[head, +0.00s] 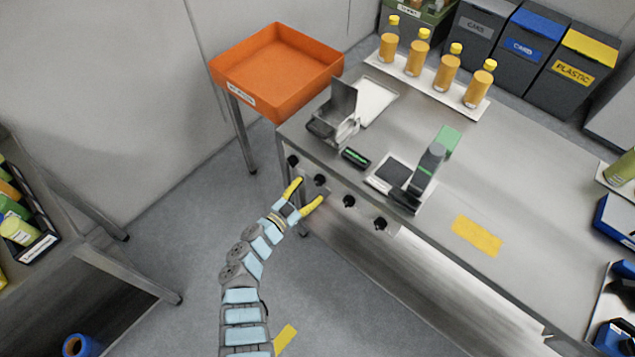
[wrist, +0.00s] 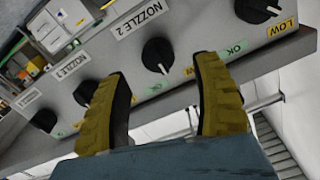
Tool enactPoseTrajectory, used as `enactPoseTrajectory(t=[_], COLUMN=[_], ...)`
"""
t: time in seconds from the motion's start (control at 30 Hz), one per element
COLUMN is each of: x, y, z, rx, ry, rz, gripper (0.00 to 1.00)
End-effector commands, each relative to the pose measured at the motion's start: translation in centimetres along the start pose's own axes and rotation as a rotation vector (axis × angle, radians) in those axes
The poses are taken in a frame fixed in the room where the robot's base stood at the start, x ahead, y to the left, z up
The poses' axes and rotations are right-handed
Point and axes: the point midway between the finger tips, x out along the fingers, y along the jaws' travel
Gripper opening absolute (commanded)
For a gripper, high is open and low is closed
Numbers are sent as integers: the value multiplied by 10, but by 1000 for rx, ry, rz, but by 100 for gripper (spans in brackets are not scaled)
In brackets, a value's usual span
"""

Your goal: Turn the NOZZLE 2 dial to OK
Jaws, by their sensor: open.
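The NOZZLE 2 dial (wrist: 158,55) is a round black knob on the grey panel in the wrist view, below its white NOZZLE 2 label (wrist: 140,18) in that picture. A green OK label (wrist: 154,89) lies below the dial. A pale mark shows on the dial's lower side; its exact setting is hard to read. My gripper (wrist: 163,75) is open, with its yellow fingers on either side of the space before this dial. I see no contact. In the head view my gripper (head: 309,190) is at the panel, by what appears to be the same dial (head: 320,180).
Other black dials flank it, one (head: 349,201) to the right and one (head: 293,160) to the left. A steel worktop (head: 540,170) extends above the panel. An orange tray (head: 275,70) stands at the left. Bottles line a white strip (head: 430,82) at the back.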

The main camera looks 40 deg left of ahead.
Motion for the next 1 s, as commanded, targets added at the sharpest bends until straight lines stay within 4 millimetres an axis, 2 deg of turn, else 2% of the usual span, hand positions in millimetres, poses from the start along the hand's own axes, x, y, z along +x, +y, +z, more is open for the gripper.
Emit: enactPoseTrajectory(t=[0.1,0.3,0.77,0.9,1.0], x=[18,35,42,42,42], y=[1,0,1,1,1], z=[0,0,0,0,0], rx=[-2,-1,-1,-1,-1], ry=[2,2,0,0,0], rz=[1,0,1,1,1], gripper=[66,66,66,26,1])
